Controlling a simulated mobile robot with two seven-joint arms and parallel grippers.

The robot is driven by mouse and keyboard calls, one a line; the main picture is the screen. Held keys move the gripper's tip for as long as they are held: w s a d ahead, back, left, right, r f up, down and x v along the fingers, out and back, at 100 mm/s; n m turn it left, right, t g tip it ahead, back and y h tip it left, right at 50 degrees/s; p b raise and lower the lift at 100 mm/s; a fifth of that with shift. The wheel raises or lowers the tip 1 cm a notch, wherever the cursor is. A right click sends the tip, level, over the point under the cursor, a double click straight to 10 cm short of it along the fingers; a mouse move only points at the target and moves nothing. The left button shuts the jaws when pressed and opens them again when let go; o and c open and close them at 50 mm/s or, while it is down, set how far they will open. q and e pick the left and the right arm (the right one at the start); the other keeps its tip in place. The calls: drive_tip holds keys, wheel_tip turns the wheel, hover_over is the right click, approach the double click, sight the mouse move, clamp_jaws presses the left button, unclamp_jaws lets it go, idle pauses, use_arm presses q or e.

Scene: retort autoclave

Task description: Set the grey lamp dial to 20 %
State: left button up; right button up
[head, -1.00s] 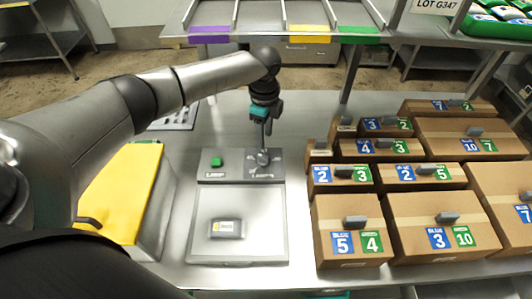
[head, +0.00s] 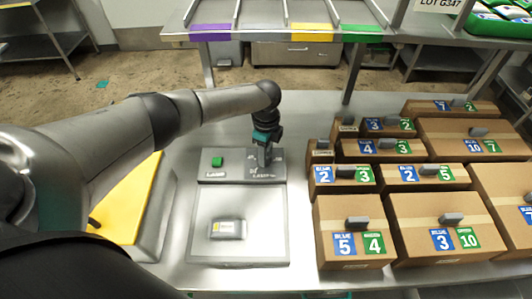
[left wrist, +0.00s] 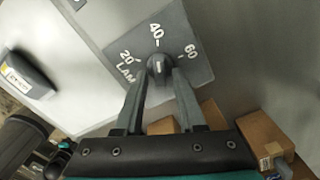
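The grey lamp dial (left wrist: 159,68) is a dark knob on a grey panel (left wrist: 192,60) marked 20, 40 and 60 in the left wrist view. Its white line points roughly at the 40 mark. My left gripper (left wrist: 160,76) has one finger on each side of the knob; the fingers are apart, with a narrow gap seeming to show beside the knob. In the head view, my left gripper (head: 264,160) reaches down over the dial and hides most of it. My right gripper is not in view.
A green button (head: 217,161) sits left of the dial on the panel. Below it is a grey plate (head: 212,255) with a small labelled block (head: 227,229). Several cardboard boxes (head: 350,210) stand close on the right. A yellow-topped case (head: 125,215) lies left. A shelf (head: 265,36) is behind.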

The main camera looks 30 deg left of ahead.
use_arm(q)
clamp_jaws()
drive_tip(key=shift+n, duration=0.3)
idle(0.3)
drive_tip(key=shift+n+p, duration=0.45)
drive_tip(key=shift+n, duration=0.45)
drive_tip(key=n+p, duration=0.1)
drive_tip(key=n, duration=0.3)
drive_tip(key=shift+w, duration=0.15)
drive_tip(key=n+p, duration=0.1)
drive_tip(key=n, duration=0.3)
drive_tip(key=shift+w+a+n, duration=0.1)
drive_tip(key=shift+n, duration=0.3)
drive_tip(key=shift+n+p, duration=0.55)
drive_tip(key=shift+n, duration=0.65)
drive_tip(key=shift+a+n, duration=0.1)
drive_tip(key=shift+n, duration=0.2)
